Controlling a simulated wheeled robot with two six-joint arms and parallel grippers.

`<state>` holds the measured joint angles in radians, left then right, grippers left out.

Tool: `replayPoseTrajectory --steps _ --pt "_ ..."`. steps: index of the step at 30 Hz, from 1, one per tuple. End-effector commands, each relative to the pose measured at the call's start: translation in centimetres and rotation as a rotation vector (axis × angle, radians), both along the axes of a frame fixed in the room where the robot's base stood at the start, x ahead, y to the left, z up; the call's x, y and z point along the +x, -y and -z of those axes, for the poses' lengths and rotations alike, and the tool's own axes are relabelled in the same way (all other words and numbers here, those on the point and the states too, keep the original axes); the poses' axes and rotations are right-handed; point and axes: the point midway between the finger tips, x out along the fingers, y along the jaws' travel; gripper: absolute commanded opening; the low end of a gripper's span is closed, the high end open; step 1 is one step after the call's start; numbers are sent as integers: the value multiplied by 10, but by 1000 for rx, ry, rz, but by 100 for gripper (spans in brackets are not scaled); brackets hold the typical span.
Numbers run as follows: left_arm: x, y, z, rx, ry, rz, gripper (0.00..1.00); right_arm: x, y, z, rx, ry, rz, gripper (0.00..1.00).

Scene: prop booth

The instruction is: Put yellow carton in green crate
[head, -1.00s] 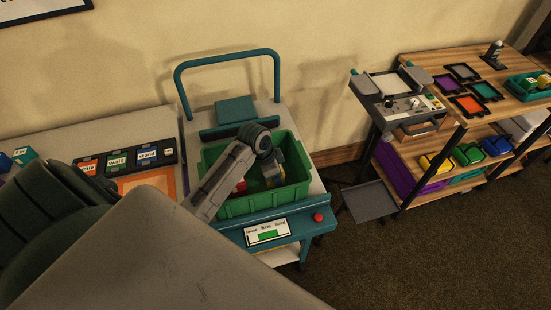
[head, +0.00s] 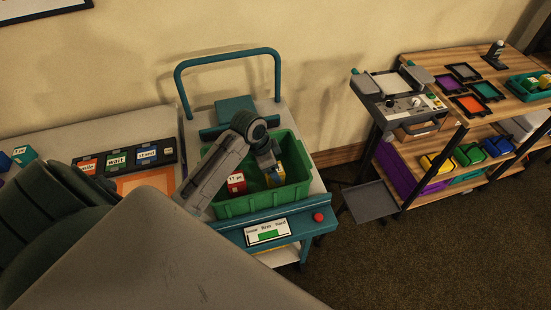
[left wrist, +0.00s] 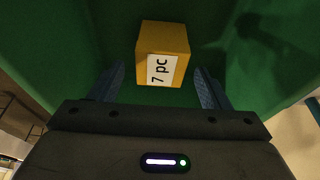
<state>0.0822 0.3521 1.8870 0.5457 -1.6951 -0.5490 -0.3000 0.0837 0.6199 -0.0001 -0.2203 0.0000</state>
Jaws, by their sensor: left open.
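The yellow carton (left wrist: 165,48) lies inside the green crate (left wrist: 60,60), with a white "7 pc" label facing the left wrist camera. In the head view the yellow carton (head: 276,177) shows partly behind my gripper. The green crate (head: 262,203) stands on a teal-edged cart. My left gripper (left wrist: 160,88) is open, its two blue fingers apart on either side below the carton, not closed on it. In the head view my left gripper (head: 271,166) reaches down into the crate. My right gripper is not in view.
A red carton labelled "11 pc" (head: 236,183) is also in the crate, left of the yellow one. A teal handle rail (head: 228,57) stands behind the crate. A word board (head: 118,160) lies on the left table. A wooden shelf unit (head: 480,120) stands at right.

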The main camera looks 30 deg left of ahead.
Motion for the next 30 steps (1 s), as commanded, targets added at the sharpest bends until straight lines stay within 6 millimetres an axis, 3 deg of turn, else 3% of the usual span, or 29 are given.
replayPoseTrajectory --steps 6,12,30 --pt "-10 -10 -44 5 4 1 71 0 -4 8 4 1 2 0" --pt "-16 -14 -68 2 1 0 71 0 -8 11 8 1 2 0" --pt "-17 -15 -73 0 0 0 71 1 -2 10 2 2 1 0"
